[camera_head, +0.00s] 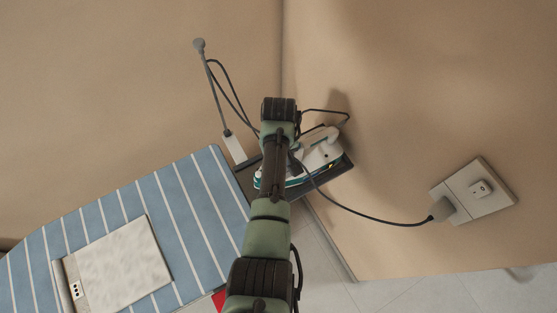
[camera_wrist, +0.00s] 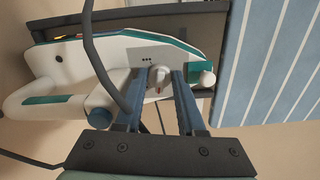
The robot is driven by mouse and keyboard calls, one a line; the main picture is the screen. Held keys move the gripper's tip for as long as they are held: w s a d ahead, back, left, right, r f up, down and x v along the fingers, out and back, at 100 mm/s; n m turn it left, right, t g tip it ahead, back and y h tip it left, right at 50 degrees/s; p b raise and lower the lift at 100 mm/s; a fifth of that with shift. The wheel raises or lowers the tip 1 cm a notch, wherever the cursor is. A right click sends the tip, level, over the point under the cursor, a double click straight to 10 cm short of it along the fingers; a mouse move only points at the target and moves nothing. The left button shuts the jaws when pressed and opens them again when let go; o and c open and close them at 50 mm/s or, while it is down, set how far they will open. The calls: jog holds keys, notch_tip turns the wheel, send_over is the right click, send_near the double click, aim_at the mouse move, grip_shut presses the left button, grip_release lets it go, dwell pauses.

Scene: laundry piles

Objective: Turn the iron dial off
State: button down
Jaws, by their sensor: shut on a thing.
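The iron (camera_head: 324,154) is white with teal trim and sits on the dark rest at the end of the ironing board. In the wrist view the iron (camera_wrist: 110,48) shows from close up, with its round pale dial (camera_wrist: 160,76) near the middle. My gripper (camera_wrist: 161,80) has its two blue-grey fingers on either side of the dial and is shut on it. In the head view my arm covers the dial and the gripper. The dial's marks are too small to read for a setting.
The iron's dark cord (camera_head: 365,215) runs to a wall socket (camera_head: 478,198) at right and also loops across the wrist view. Walls stand close behind the iron.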

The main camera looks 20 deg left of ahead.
jog(key=shift+w+r+n, duration=0.1)
jog(key=shift+w+n, duration=0.05)
jog(key=shift+n, duration=0.65)
jog(key=c, duration=0.8)
grip_release()
notch_tip(320, 180, up, 13)
jog(key=b, duration=0.1)
